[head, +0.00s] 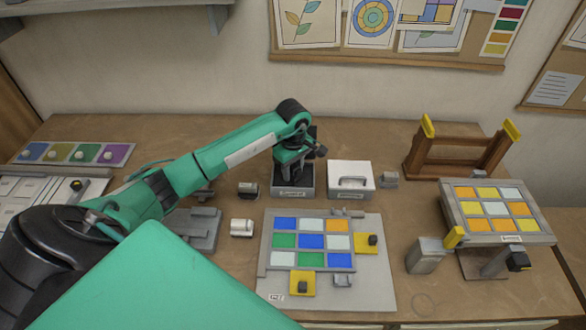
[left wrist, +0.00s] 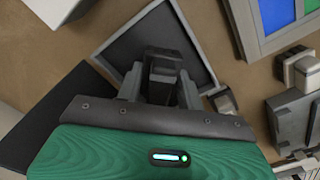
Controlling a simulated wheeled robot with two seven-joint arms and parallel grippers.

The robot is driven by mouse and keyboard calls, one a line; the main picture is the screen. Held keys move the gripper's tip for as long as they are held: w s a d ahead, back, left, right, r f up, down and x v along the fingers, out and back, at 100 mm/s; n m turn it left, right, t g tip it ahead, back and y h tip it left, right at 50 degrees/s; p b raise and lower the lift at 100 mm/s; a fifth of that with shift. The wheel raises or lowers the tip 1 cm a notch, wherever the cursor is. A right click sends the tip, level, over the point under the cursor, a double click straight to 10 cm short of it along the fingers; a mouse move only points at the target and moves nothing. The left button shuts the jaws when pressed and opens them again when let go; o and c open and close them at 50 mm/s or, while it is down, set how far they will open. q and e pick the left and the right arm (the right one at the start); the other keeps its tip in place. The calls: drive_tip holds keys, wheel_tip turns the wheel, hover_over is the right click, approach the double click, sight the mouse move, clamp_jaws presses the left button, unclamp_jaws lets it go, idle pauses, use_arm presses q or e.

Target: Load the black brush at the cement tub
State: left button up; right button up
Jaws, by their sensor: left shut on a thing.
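The cement tub (head: 280,195) is a grey square container with a small white label on its front, near the back middle of the table. My left gripper (head: 292,172) is over the tub, pointing down. In the left wrist view, my left gripper (left wrist: 160,90) is shut on the black brush (left wrist: 161,68), a dark blocky piece between the fingers. Below it are the tub's grey rim (left wrist: 187,35) and dark inside. The brush's lower end is hidden, so I cannot tell whether it touches the contents. My right gripper is not in view.
A white box with a handle (head: 351,185) stands just right of the tub. A panel of blue, green, white and orange tiles (head: 312,241) lies in front. A tilted yellow and orange panel (head: 499,209) and a wooden rack (head: 456,155) stand at the right.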

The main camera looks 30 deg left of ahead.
sight(293, 165)
use_arm(q)
drive_tip(key=shift+s, duration=0.1)
wheel_tip(293, 165, up, 2)
drive_tip(key=shift+p, duration=0.55)
drive_tip(key=shift+r+p, duration=0.9)
drive_tip(key=shift+r, duration=1.6)
